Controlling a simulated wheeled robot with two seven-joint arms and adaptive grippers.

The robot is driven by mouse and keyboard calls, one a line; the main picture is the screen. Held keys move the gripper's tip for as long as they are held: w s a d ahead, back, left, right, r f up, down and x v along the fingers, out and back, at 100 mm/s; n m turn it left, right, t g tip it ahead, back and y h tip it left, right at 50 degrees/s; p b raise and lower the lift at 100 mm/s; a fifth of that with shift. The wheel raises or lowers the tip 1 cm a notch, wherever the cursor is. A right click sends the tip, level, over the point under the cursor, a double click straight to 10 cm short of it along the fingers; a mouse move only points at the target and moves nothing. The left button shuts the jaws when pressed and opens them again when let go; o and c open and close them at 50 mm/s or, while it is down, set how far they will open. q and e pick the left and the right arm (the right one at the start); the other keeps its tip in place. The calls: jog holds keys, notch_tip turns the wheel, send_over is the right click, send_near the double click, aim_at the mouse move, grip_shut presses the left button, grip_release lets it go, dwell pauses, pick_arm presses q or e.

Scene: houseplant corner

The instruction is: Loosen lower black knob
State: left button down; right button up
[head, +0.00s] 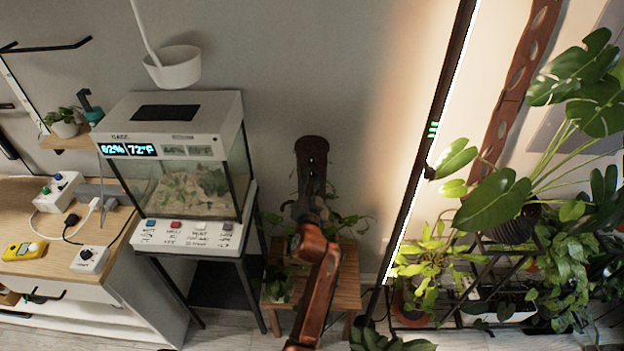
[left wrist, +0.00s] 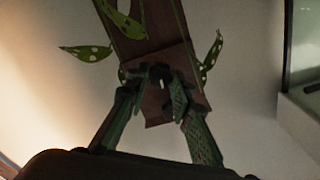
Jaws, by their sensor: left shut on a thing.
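A brown post (head: 313,150) with a rounded top and holes stands amid leaves above the small wooden stool. In the left wrist view the brown post (left wrist: 150,55) rises between spotted leaves, with a wider brown plate on it. My left gripper (left wrist: 164,80) is shut in front of this plate on a small dark thing, which looks like the black knob; the fingers hide most of it. I cannot make out a second knob. In the head view my copper-coloured left arm covers the gripper and the lower post. My right gripper is in neither view.
A terrarium (head: 180,165) on a stand is left of my arm. A wooden stool (head: 345,290) with plants is around it. A tall light bar (head: 425,150) and a plant rack (head: 500,245) are to the right. A white pot (head: 173,70) hangs above.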

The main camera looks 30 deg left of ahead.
pick_arm(q)
jog(key=shift+f+n, duration=0.1)
jog(key=shift+n, duration=0.4)
jog(key=c, duration=1.7)
grip_release()
notch_tip(320, 180, up, 10)
jog(key=shift+r, duration=0.1)
